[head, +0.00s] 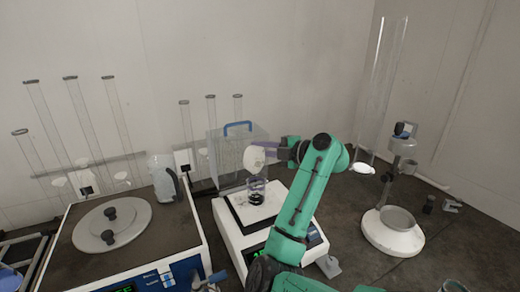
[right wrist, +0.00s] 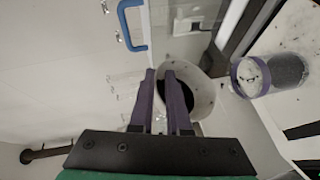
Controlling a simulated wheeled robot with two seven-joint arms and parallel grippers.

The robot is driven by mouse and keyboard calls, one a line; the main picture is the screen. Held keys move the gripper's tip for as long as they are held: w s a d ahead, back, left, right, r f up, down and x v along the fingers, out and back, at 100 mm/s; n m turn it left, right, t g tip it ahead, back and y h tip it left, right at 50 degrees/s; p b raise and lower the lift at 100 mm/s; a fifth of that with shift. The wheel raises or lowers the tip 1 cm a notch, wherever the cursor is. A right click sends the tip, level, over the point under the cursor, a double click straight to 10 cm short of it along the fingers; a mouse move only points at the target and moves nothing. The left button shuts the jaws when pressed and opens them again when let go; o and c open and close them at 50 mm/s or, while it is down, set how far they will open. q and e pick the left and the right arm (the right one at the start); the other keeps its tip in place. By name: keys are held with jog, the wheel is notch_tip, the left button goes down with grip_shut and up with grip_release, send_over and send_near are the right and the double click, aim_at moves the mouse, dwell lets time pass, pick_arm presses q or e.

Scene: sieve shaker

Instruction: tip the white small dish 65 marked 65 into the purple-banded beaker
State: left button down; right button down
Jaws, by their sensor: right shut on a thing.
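My right gripper (head: 277,155) is shut on a white small dish (head: 254,158), which is tilted and held above the purple-banded beaker (head: 257,188). In the right wrist view, the purple fingers (right wrist: 167,85) grip the dish's wall, and dark material shows inside the dish (right wrist: 207,98). The clear beaker (right wrist: 243,77) with its purple band shows to the right of the dish there, apart from it in the picture. Dark material is in the beaker's bottom in the head view. The mark 65 cannot be read. My left gripper does not show.
The beaker stands on a white balance (head: 234,243), with a clear box (head: 228,150) with a blue handle behind it. A sieve shaker (head: 140,255) with a round lid is at left. A stand with a metal bowl (head: 397,218) is at right. Tall glass tubes line the back wall.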

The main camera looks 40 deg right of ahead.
aim_at(251, 149)
dwell(0.4)
jog(key=shift+a, duration=0.15)
jog(key=shift+w+a+r+n+g+h+b, duration=0.2)
jog(key=shift+a+r+n+g+h, duration=0.1)
jog(key=shift+a+n+g, duration=0.2)
jog(key=shift+w+a+r+n+g+h+b, duration=0.2)
jog(key=shift+a+n+g+h, duration=0.15)
jog(key=shift+n, duration=0.25)
jog(key=shift+w+a+r+n, duration=0.1)
jog(key=shift+a+r+n, duration=0.05)
jog(key=shift+a+n, duration=0.2)
